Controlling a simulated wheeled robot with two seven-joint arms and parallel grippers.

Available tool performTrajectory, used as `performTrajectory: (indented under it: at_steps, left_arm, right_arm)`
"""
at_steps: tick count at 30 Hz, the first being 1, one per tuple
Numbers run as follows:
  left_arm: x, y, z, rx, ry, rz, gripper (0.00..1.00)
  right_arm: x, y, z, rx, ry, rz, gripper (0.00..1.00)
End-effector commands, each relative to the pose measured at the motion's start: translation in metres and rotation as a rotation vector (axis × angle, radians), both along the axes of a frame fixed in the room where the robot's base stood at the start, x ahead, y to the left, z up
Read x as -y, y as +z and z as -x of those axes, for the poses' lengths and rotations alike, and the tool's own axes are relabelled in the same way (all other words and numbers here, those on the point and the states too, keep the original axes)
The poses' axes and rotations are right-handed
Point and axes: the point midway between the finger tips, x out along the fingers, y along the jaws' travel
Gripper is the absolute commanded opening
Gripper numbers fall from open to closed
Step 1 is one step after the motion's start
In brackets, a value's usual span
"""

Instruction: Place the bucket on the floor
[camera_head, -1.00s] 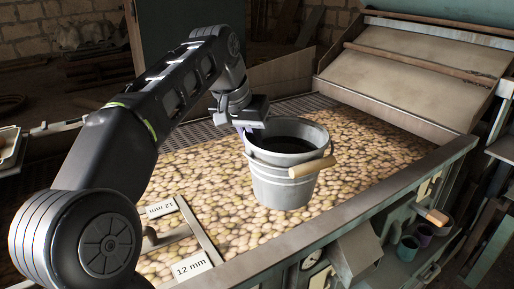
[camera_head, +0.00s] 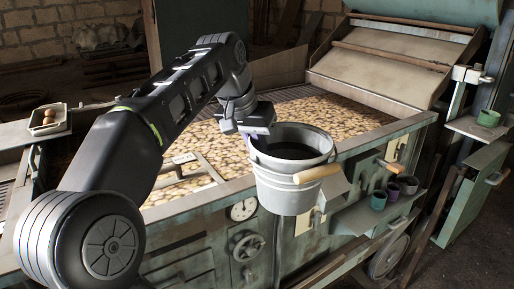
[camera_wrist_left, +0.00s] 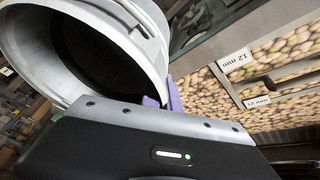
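The grey metal bucket (camera_head: 290,180) with a wooden handle grip (camera_head: 317,173) hangs upright in front of the near edge of the sorting machine in the head view. My left gripper (camera_head: 256,136) is at the bucket's left rim, its fingers mostly hidden behind the bucket. In the left wrist view the bucket (camera_wrist_left: 140,35) fills the upper left, and the purple fingertips (camera_wrist_left: 163,103) are closed at its rim. The bucket's inside is dark. The floor (camera_head: 440,262) shows at the lower right. My right gripper is in neither view.
The machine's bed of potatoes (camera_head: 345,118) lies behind the bucket. Its front has a gauge (camera_head: 243,209), a handwheel (camera_head: 247,247) and a shelf with small cups (camera_head: 393,191). A green cup (camera_head: 488,117) stands on a ledge at the right. Open floor lies at the lower right.

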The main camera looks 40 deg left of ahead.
Motion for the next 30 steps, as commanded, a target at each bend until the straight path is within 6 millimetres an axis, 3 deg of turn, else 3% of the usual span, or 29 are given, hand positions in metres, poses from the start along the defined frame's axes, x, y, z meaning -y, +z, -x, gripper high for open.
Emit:
performTrajectory:
  at_steps: [8, 14, 20, 24, 27, 30]
  left_arm:
    - [0.021, -0.04, -0.028, -0.01, -0.031, -0.003, 0.0]
    - [0.05, -0.083, -0.052, -0.018, -0.073, -0.01, 0.0]
    - [0.104, -0.146, -0.077, -0.021, -0.155, -0.016, 0.0]
    - [0.16, -0.199, -0.084, -0.014, -0.242, -0.014, 0.0]
    - [0.19, -0.224, -0.084, -0.005, -0.291, -0.009, 0.0]
    - [0.209, -0.239, -0.081, -0.001, -0.321, -0.004, 0.0]
  right_arm:
    - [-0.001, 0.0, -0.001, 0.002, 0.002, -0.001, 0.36]
    - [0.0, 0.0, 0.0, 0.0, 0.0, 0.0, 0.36]
    - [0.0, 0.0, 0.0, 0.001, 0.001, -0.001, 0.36]
    - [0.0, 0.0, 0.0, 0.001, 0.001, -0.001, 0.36]
    - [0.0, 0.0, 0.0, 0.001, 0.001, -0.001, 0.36]
    - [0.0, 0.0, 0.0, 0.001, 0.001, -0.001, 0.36]
